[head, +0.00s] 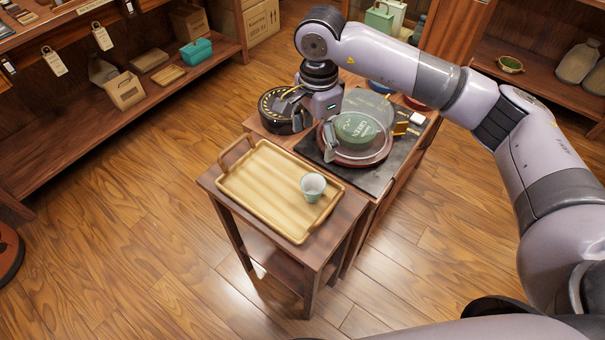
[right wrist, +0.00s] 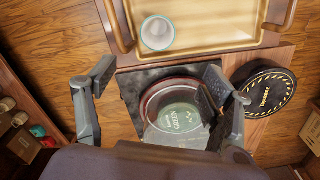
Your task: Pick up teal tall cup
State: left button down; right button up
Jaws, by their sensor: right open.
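A pale teal cup (head: 313,187) stands upright and empty on the right part of a wooden tray (head: 250,192) on the small table. In the right wrist view the cup (right wrist: 157,33) shows near the top, beyond the fingers, on the tray (right wrist: 215,41). My right gripper (head: 314,131) is open, behind the tray, by a clear round cover (head: 383,148). In the right wrist view its spread fingers (right wrist: 158,82) have the cup apart from them. Nothing is held. My left gripper is not in view.
The clear cover stands over a green disc labelled GREEN (right wrist: 181,117) on a dark mat (head: 374,181). A round black tin (head: 272,110) with yellow marks stands left of the gripper. The tray has raised handles (head: 236,150); its left part is bare.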

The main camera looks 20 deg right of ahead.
notch_tip(320, 180, down, 3)
jog(key=s+p, duration=0.1)
jog(key=p, duration=0.2)
send_near(313, 185)
jog(key=s+f, duration=0.2)
jog(key=shift+s+a+f+p, duration=0.1)
jog(key=shift+a+f+p, duration=0.2)
jog(key=shift+p, duration=0.05)
notch_tip(313, 185, down, 4)
jog(key=shift+r+p, duration=0.2)
jog(key=shift+p, duration=0.45)
jog(key=shift+f, duration=0.35)
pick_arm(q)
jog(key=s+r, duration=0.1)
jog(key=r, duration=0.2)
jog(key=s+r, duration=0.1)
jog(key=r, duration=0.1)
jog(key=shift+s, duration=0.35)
pick_arm(e)
jog(key=shift+c, duration=0.2)
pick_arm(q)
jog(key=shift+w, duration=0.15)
pick_arm(e)
jog(key=c, duration=1.2)
